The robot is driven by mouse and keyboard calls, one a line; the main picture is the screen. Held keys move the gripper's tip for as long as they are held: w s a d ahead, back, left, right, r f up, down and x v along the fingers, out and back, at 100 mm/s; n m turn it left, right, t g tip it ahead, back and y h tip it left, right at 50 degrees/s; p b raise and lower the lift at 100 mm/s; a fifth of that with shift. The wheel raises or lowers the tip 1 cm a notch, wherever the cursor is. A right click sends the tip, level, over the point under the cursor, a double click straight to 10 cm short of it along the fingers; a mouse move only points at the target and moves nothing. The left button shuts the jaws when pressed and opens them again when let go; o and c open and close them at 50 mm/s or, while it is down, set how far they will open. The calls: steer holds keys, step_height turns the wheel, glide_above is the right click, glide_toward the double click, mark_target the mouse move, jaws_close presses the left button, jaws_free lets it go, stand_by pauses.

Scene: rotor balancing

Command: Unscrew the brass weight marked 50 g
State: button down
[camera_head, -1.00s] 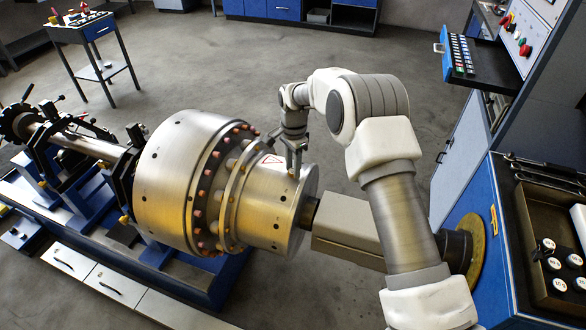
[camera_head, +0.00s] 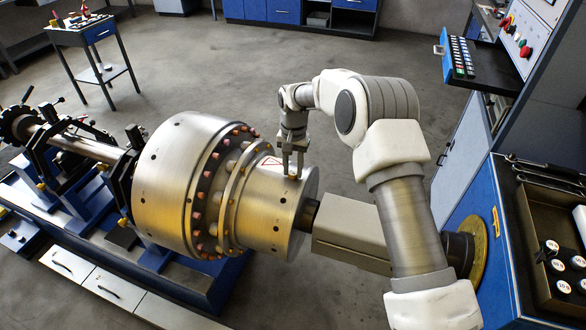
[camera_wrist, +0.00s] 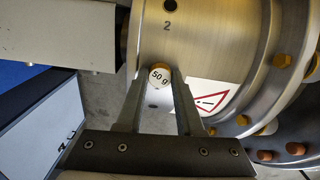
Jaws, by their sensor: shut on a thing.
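The brass weight marked 50 g (camera_wrist: 158,78) sits on the curved side of the steel rotor (camera_wrist: 205,42), seen from its white labelled top in the wrist view. My gripper (camera_head: 292,173) points down at the rotor's right end section in the head view. Its two fingers are shut on the weight, one on each side. The wrist view does not show whether any thread is exposed under the weight.
A red-and-white warning triangle (camera_wrist: 209,97) is beside the weight. A hole marked 2 (camera_wrist: 170,6) is nearby on the rotor. A tray (camera_head: 533,228) with several white-topped weights is at the right. Orange-headed bolts ring the rotor's larger section.

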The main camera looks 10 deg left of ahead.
steer(key=n, duration=1.3)
steer(key=shift+n, duration=1)
